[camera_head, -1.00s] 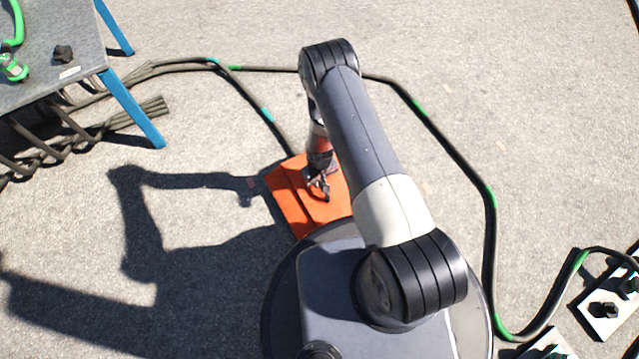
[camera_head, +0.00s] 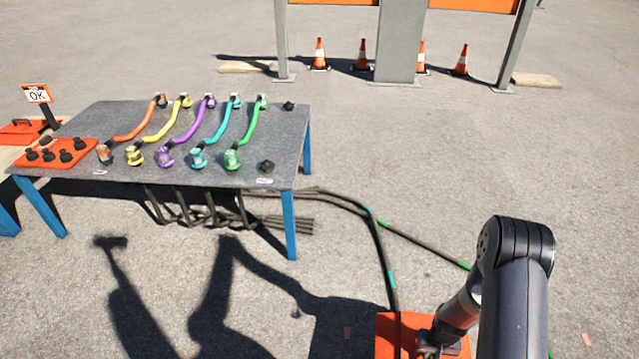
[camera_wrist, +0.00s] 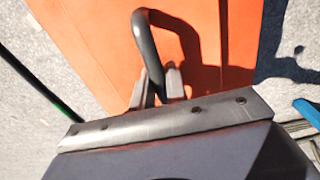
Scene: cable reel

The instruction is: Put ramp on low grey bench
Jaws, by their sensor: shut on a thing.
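The orange ramp (camera_head: 392,335) is at the bottom edge of the head view, partly cut off and partly behind my arm. In the wrist view the ramp (camera_wrist: 90,40) fills the middle, with a dark bent handle (camera_wrist: 150,45) on it. My gripper (camera_wrist: 160,88) is shut on that handle; it also shows in the head view (camera_head: 428,345). I cannot tell whether the ramp touches the ground. A grey-topped bench (camera_head: 130,118) with blue legs stands at the left of the head view, away from the ramp.
Coloured cables with plugs lie across the bench, near a red socket block (camera_head: 55,153) and an OK sign (camera_head: 37,94). A black ground cable (camera_head: 385,250) runs past the ramp. Several traffic cones (camera_head: 319,55) stand by posts at the back. Open pavement lies between.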

